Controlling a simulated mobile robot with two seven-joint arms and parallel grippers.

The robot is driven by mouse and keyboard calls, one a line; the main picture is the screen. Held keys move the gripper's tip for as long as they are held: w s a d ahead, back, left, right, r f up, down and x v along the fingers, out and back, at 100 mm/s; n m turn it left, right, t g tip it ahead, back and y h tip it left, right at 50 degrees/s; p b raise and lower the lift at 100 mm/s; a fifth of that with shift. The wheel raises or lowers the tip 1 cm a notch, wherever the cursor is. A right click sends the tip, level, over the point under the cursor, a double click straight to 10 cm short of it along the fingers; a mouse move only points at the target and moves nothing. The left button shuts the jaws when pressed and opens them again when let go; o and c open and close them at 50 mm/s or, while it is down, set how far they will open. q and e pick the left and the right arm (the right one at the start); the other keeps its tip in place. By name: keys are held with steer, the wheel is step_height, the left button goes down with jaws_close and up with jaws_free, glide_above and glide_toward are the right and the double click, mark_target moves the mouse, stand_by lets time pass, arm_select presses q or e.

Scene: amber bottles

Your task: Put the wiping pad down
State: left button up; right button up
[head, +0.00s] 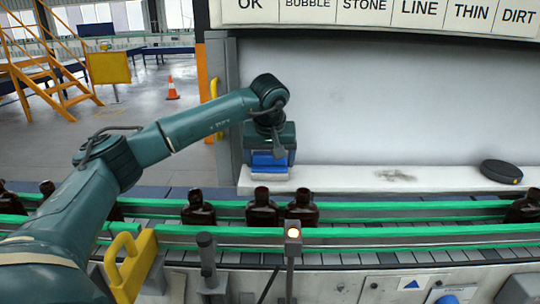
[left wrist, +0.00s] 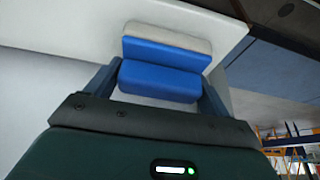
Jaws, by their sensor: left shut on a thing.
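The wiping pad (head: 269,161) has a blue grip block and a pale underside. My left gripper (head: 271,152) points down at the left end of the white ledge (head: 330,181) and is shut on the pad's blue block. In the left wrist view the pad (left wrist: 165,62) sits between the two fingers, its pale face towards the ledge. The pad is at the ledge surface or just above it; I cannot tell whether it touches. My right gripper is not in view.
A dark smudge (head: 395,176) marks the ledge, and a black round device (head: 502,171) stands at its right end. In front, amber bottles (head: 262,212) stand on the conveyor between green rails (head: 400,229). A grey panel (head: 380,100) rises behind the ledge.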

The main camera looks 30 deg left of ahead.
mark_target(271, 167)
arm_select(q)
steer(key=o, duration=0.8)
steer(key=shift+f+b, duration=0.25)
steer(key=shift+b, duration=0.1)
steer(key=v, duration=0.2)
steer(key=b+v, duration=0.1)
steer(key=v, duration=0.3)
steer(key=shift+w+d+r, duration=0.1)
steer(key=shift+w+r, duration=0.15)
steer(key=shift+r, duration=0.05)
steer(key=shift+s+d+r, duration=0.1)
steer(key=shift+s+r, duration=0.1)
steer(key=shift+r, duration=0.4)
